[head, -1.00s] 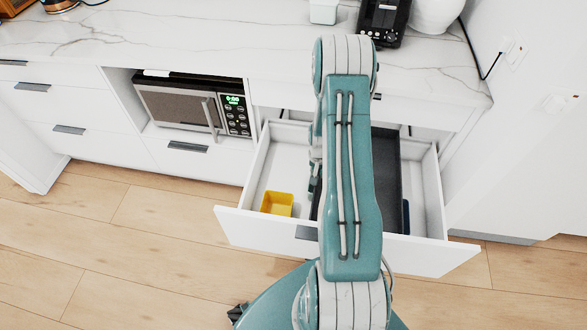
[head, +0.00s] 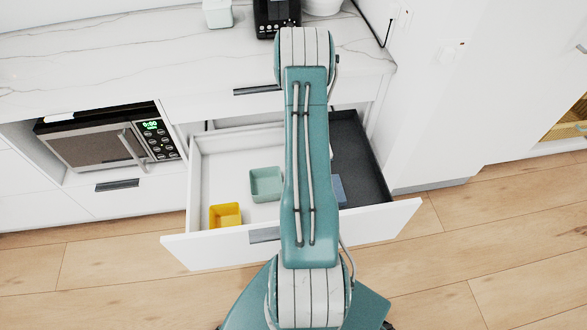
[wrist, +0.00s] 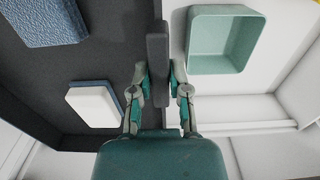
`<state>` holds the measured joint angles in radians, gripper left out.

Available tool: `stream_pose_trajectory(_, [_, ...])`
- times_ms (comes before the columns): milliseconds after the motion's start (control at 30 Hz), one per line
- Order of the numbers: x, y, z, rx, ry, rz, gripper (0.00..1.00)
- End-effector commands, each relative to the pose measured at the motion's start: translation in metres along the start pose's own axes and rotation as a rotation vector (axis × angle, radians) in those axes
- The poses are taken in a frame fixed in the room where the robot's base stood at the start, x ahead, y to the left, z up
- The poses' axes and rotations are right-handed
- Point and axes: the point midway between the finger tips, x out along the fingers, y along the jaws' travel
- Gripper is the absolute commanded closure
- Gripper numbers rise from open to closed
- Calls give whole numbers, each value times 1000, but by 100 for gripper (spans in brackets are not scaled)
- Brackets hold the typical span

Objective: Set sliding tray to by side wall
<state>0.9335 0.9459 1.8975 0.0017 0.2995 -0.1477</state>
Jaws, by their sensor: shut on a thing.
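The sliding tray (head: 362,152) is dark and shallow. It lies in the right part of the open drawer (head: 198,178), and its right edge appears to be against the drawer's right side wall. In the wrist view, my gripper (wrist: 159,80) is shut on the tray's upright dark edge (wrist: 157,50), one finger on each side. A blue block (wrist: 48,20) and a white-and-blue block (wrist: 93,104) lie in the tray. In the head view my arm hides the gripper and the tray's left edge.
A teal bin (head: 265,183) and a yellow bin (head: 225,215) stand in the drawer, left of the tray. The teal bin also shows close right of my gripper in the wrist view (wrist: 224,42). A microwave (head: 95,140) is left of the drawer. The counter (head: 130,70) overhangs behind.

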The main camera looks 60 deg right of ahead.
Motion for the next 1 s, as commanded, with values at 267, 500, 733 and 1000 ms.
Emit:
stream_pose_trajectory(267, [1,4,1,3,-2,0,64])
stream_pose_trajectory(500, [0,2,0,2,0,1,43])
stream_pose_trajectory(733, [-4,1,0,2,2,2,43])
stream_pose_trajectory(1000, [-48,3,-3,3,5,1,43])
